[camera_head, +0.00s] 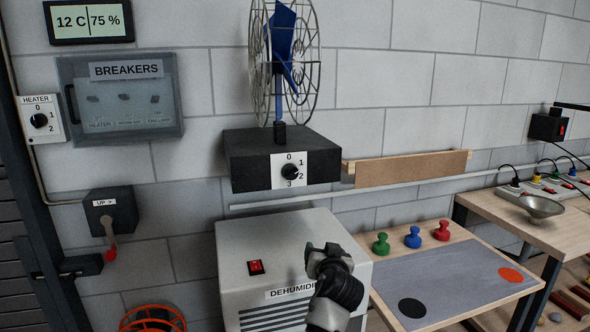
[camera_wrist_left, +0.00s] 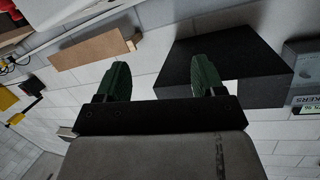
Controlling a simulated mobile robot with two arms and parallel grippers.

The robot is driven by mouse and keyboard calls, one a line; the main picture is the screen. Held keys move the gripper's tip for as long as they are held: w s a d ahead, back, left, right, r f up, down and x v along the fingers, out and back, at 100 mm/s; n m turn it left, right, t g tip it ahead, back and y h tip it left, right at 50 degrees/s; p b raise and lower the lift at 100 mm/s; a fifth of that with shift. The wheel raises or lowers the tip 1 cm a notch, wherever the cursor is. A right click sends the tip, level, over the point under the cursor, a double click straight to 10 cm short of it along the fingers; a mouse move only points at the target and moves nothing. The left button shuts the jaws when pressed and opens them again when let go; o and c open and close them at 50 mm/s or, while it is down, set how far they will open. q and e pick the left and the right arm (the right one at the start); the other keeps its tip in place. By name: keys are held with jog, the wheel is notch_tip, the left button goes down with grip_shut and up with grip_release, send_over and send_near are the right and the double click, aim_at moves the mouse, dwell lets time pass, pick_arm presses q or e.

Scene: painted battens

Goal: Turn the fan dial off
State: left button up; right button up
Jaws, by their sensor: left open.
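The fan dial (camera_head: 291,171) is a black knob on a white plate marked 0, 1, 2 and 3, on the front of the fan's black box (camera_head: 250,155). Its pointer seems to face the lower right, near 2, but it is small. My left gripper (camera_head: 322,250) is below and slightly right of the dial, apart from it, in front of the dehumidifier. In the left wrist view, its green fingers (camera_wrist_left: 160,80) are spread and empty. The black box (camera_wrist_left: 258,62) is behind the right finger there; the dial cannot be made out. My right gripper is not in view.
The caged blue fan (camera_head: 284,50) stands on the box. The dehumidifier (camera_head: 240,240) with a red switch (camera_head: 256,267) is below. A wooden batten (camera_head: 412,169) is on the wall to the right. A heater dial (camera_head: 39,120) and breaker box (camera_head: 120,97) are left.

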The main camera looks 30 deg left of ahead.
pick_arm(q)
notch_tip(320, 180, up, 12)
jog(key=s+a+r+n+y, duration=0.1)
jog(key=a+n+y, duration=0.2)
jog(key=n+y+p, duration=0.1)
jog(key=n, duration=0.1)
send_near(293, 176)
jog(key=shift+g, duration=0.3)
jog(key=p+x, duration=0.1)
jog(key=x, duration=0.2)
jog(key=p+x, duration=0.1)
jog(key=x, duration=0.2)
jog(key=p+x, duration=0.1)
jog(key=x, duration=0.2)
jog(key=shift+w+r, duration=0.15)
jog(key=shift+r, duration=0.15)
jog(key=shift+w+a+f, duration=0.1)
jog(key=shift+w+a, duration=0.35)
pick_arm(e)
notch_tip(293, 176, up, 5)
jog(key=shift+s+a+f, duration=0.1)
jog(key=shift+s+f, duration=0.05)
pick_arm(q)
jog(key=shift+c, duration=0.3)
